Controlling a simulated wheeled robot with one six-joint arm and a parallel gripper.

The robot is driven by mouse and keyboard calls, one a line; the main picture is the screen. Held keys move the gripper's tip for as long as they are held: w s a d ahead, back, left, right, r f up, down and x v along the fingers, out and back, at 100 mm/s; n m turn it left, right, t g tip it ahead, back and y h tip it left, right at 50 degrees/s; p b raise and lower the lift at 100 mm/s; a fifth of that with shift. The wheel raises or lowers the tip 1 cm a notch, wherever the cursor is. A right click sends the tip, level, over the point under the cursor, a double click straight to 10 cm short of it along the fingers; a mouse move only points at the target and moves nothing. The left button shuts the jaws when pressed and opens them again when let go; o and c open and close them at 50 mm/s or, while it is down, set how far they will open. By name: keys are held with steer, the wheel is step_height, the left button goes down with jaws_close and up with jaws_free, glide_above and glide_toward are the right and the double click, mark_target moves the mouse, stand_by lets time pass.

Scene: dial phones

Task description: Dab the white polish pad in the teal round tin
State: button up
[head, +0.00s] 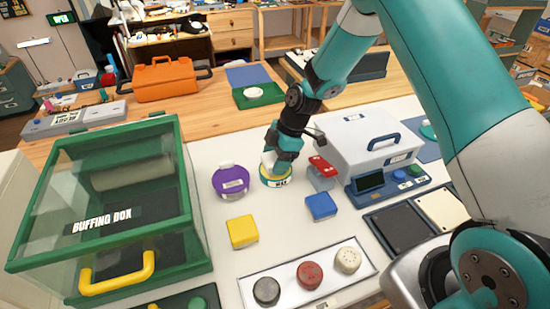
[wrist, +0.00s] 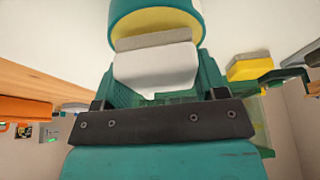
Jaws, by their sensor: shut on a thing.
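The teal round tin (head: 276,182), with a yellow inside and a label that reads WAX, stands on the white worktop left of the grey-white machine. My gripper (head: 270,161) points down over it. In the wrist view my gripper (wrist: 155,78) is shut on the white polish pad (wrist: 155,68), which has a grey strip along its far edge. The pad's grey edge is at the yellow inside of the tin (wrist: 157,18). I cannot tell whether it touches the wax. In the head view the pad is mostly hidden by the gripper.
A purple round tin (head: 231,181) stands close on the left. A yellow block (head: 242,231), a blue block (head: 321,206) and a red-topped block (head: 322,166) are nearby. The green-framed buffing box (head: 105,215) fills the left. A tray (head: 257,272) with three discs lies in front.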

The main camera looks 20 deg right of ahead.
mark_target(275, 157)
steer(key=shift+f+b, duration=0.45)
steer(key=shift+f, duration=0.1)
stand_by(1.4)
steer(key=shift+r+p, duration=2.25)
steer(key=shift+r, duration=1.35)
